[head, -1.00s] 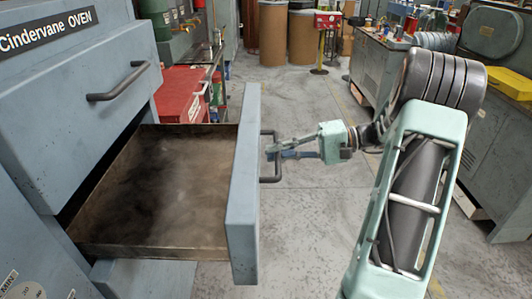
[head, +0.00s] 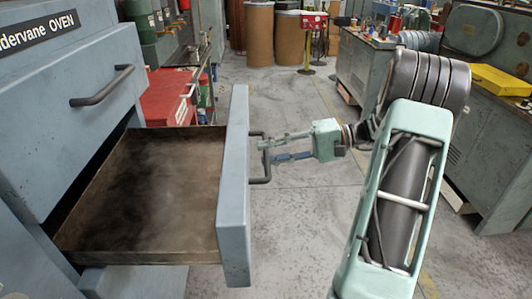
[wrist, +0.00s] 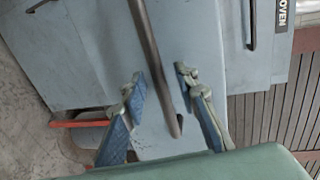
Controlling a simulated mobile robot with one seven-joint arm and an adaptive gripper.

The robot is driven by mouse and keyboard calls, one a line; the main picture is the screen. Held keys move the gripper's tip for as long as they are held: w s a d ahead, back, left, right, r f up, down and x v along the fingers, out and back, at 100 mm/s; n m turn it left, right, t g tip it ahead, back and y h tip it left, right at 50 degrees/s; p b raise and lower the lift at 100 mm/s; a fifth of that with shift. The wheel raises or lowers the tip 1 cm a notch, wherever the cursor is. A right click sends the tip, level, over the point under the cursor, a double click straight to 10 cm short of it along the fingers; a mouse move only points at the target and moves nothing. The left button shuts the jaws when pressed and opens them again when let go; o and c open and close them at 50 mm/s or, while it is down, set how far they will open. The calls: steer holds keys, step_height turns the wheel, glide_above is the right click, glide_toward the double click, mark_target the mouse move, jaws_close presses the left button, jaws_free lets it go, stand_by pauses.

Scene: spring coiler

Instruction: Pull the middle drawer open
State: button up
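The grey-blue drawer (head: 235,190) below the oven's upper front stands well out, and its empty, stained tray (head: 150,190) shows. Its dark bar handle (head: 267,172) is on the outer face. My gripper (head: 263,151) is at this handle, coming from the right. In the wrist view, the handle (wrist: 150,45) passes between the two fingers of my gripper (wrist: 160,77). The fingers are spread, with visible gaps to the bar, and hold nothing. The lower end of the handle lies close to the right finger.
The upper front with its own handle (head: 103,88) is shut above the drawer. A red cabinet (head: 170,97) stands behind the drawer. Grey benches (head: 495,150) line the right side. The floor (head: 300,220) between is clear.

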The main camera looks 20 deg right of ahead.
steer(key=v, duration=1)
steer(key=shift+d, duration=0.35)
steer(key=shift+s+d, duration=0.1)
steer(key=shift+s, duration=0.05)
